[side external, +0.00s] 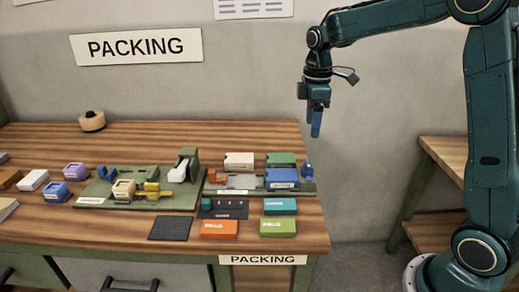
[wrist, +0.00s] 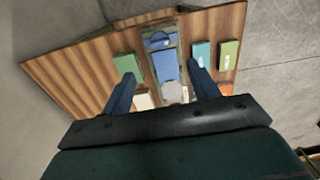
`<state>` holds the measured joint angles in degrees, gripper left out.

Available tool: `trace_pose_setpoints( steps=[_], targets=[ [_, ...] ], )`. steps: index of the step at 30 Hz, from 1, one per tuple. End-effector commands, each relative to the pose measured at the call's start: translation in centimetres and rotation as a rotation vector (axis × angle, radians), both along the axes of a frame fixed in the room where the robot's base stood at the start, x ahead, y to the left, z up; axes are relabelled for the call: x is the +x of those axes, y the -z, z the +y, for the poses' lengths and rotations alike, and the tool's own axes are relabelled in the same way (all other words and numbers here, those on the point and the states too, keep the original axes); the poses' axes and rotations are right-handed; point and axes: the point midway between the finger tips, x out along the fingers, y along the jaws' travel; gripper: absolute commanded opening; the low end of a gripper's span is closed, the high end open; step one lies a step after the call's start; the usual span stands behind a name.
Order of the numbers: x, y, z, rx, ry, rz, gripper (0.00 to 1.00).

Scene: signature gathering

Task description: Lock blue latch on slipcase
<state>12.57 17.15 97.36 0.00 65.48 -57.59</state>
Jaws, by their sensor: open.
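A blue box (side external: 282,178), which looks like the slipcase, lies in a green fixture (side external: 208,188) at the right of the bench. An upright blue part (side external: 307,170), likely the latch, stands at the fixture's right end; whether it is locked is too small to tell. In the wrist view the blue box (wrist: 165,66) shows between my fingers, with the blue part (wrist: 157,41) beyond it. My gripper (side external: 316,134) is open and empty, high above the bench's right end, fingers pointing down. It also shows in the wrist view (wrist: 162,70).
Green (side external: 280,160), cream (side external: 239,161), teal (side external: 280,206), orange (side external: 220,229) and lime (side external: 278,227) boxes surround the fixture. A second green fixture (side external: 150,203) with a cream box, yellow part and white lever stands to the left. The air around my gripper is clear.

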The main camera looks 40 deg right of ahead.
Motion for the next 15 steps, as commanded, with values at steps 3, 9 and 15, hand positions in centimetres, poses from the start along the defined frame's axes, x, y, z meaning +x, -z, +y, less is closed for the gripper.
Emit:
trace_pose_setpoints(
  steps=[3, 9, 15],
  targets=[
    [-0.1, 1.6, 0.0, 0.001, 0.0, 0.005, 0.6],
    [-0.1, 4.6, 0.0, 0.001, 0.0, 0.005, 0.6],
    [-0.1, 7.7, 0.0, 0.001, 0.0, 0.004, 0.6]
  ],
)
